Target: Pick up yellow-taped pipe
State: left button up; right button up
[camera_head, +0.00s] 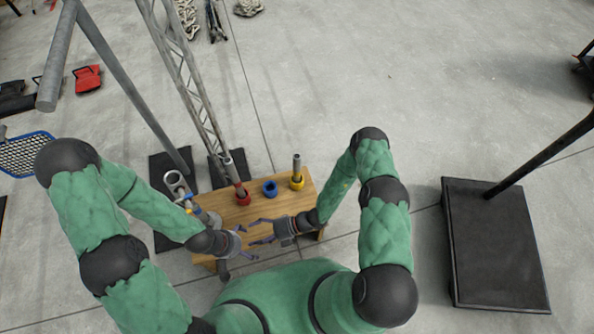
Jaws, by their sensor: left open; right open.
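The yellow-taped pipe (297,165) is a short grey pipe standing upright at the back right of the wooden table. Its lower end is at the yellow ring-shaped holder (297,182); I cannot tell which yellow part is tape. My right gripper (256,231) is open and empty over the front of the table, its fingers pointing left, apart from the pipe. My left gripper (242,243) is open near the table's front edge, left of the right gripper and close to it. It is also apart from the pipe.
A blue ring holder (270,188) and a red one (242,196) stand left of the yellow one on the wooden table (273,209). Metal fittings (174,182) stand at its left. A lattice truss rises behind. A black base plate (492,245) lies right, with clear floor between.

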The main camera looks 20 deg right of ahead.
jog(key=w+d+f+m+t, duration=0.2)
jog(key=w+m+t, duration=0.5)
jog(key=w+m, duration=0.3)
jog(key=m+t+h+p, duration=0.1)
jog(key=m+t+h, duration=0.9)
jog(key=m+h, duration=1)
send_near(299, 172)
jog(key=d+m+y, duration=0.2)
jog(key=m+y, duration=0.1)
jog(key=w, duration=0.4)
jog(key=w+b, duration=0.1)
jog(key=w, duration=0.1)
jog(key=shift+d+r, duration=0.2)
jog(key=shift+r, duration=0.05)
jog(key=w, duration=0.1)
jog(key=w+b, duration=0.1)
jog(key=w, duration=0.1)
jog(key=w+b, duration=0.1)
jog(key=shift+w+d+f, duration=0.25)
jog(key=shift+d, duration=0.15)
jog(key=shift+w, duration=0.25)
jog(key=shift+r, duration=0.1)
jog(key=shift+c, duration=0.4)
jog(key=c, duration=1.4)
